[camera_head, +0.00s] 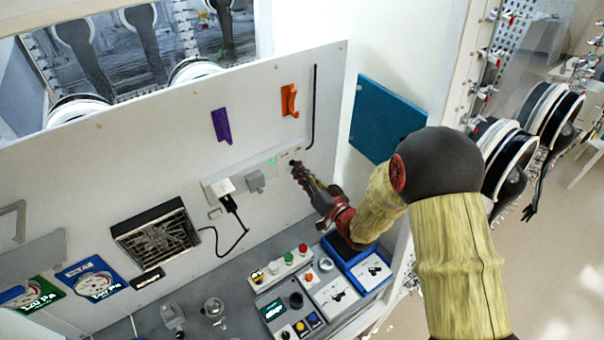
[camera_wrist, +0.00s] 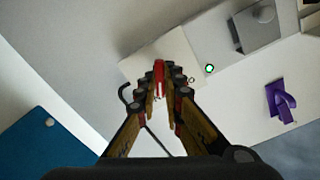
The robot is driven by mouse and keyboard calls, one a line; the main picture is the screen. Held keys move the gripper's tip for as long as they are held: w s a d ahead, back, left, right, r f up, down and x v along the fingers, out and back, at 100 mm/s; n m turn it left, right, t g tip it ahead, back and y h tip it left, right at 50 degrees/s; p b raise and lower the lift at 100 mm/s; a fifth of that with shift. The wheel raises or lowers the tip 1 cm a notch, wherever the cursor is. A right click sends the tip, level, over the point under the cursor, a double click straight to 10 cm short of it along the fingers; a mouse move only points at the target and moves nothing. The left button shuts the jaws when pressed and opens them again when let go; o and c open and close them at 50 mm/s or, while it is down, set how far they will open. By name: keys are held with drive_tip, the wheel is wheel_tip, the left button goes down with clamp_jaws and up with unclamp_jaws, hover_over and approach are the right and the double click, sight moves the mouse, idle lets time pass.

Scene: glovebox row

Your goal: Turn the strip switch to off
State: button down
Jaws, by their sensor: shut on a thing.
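The power strip (camera_head: 228,178) is a long pale bar on the upright grey-white panel, with a plug and a grey block on it. Its right end also shows in the wrist view (camera_wrist: 190,50). A small green light (camera_wrist: 210,68) glows on the strip, left of my gripper in the head view. My gripper (camera_head: 297,170) is at the strip's right end. In the wrist view its fingers (camera_wrist: 160,82) close around a small red piece, the strip switch (camera_wrist: 159,66). The fingertips hide most of the switch, so its position cannot be told.
An orange holder (camera_head: 289,101) and a purple holder (camera_head: 221,126) are fixed above the strip. A blue board (camera_head: 385,118) is on the side wall at right. Below, a grey bench holds a button box (camera_head: 281,264) and control panels. A black cable hangs from the plug.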

drive_tip(key=n+b, duration=0.5)
drive_tip(key=b, duration=0.4)
drive_tip(key=shift+f, duration=0.1)
drive_tip(key=shift+n, duration=0.3)
drive_tip(key=c, duration=1.9)
unclamp_jaws()
drive_tip(key=shift+s, duration=0.15)
drive_tip(key=v, duration=1.2)
